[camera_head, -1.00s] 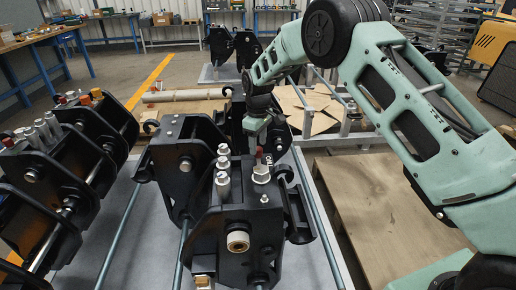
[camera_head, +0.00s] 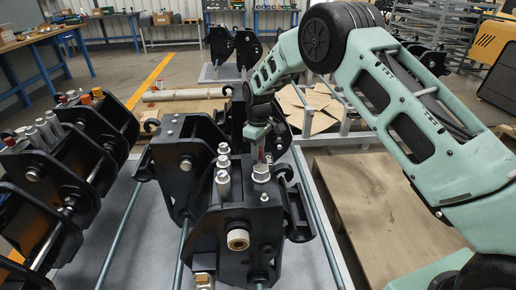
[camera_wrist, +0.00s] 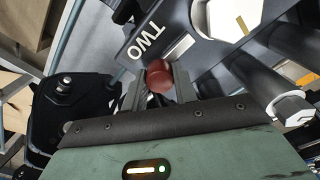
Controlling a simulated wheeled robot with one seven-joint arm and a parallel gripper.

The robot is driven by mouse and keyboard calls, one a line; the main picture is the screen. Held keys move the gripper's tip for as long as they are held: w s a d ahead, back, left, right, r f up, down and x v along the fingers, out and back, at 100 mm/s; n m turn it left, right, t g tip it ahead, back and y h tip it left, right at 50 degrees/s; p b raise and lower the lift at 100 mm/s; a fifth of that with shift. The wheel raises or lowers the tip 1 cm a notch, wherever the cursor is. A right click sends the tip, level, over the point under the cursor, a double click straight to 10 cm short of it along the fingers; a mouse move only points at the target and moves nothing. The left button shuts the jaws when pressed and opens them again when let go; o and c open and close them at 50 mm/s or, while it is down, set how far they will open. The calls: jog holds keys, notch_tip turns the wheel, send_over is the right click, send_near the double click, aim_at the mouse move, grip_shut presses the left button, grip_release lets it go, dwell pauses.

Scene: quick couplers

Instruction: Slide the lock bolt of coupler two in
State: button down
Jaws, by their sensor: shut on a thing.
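Coupler two is the black coupler (camera_head: 215,222) in the middle of the head view, standing on a grey surface. Its white "TWO" lettering (camera_wrist: 145,42) shows in the wrist view. The lock bolt's round red knob (camera_wrist: 160,70) sits between my fingers, beside the lettering. My gripper (camera_wrist: 160,84) is shut on this knob. In the head view my gripper (camera_head: 259,152) reaches down onto the coupler's top, close to a pale hex nut (camera_head: 261,174). That nut (camera_wrist: 232,14) is large in the wrist view. The bolt's shaft is hidden.
Several silver fittings (camera_head: 223,170) stand up from the coupler's top, left of my gripper. Another black coupler (camera_head: 60,165) stands at the left. A wooden pallet (camera_head: 385,205) lies on the right.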

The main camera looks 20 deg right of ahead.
jog(key=shift+s+a+r, duration=0.1)
jog(key=shift+s, duration=0.6)
jog(key=shift+s+a, duration=0.1)
jog(key=shift+s, duration=0.05)
jog(key=c, duration=1.1)
grip_release()
jog(key=shift+r, duration=0.3)
notch_tip(320, 180, up, 17)
jog(key=shift+f, duration=0.15)
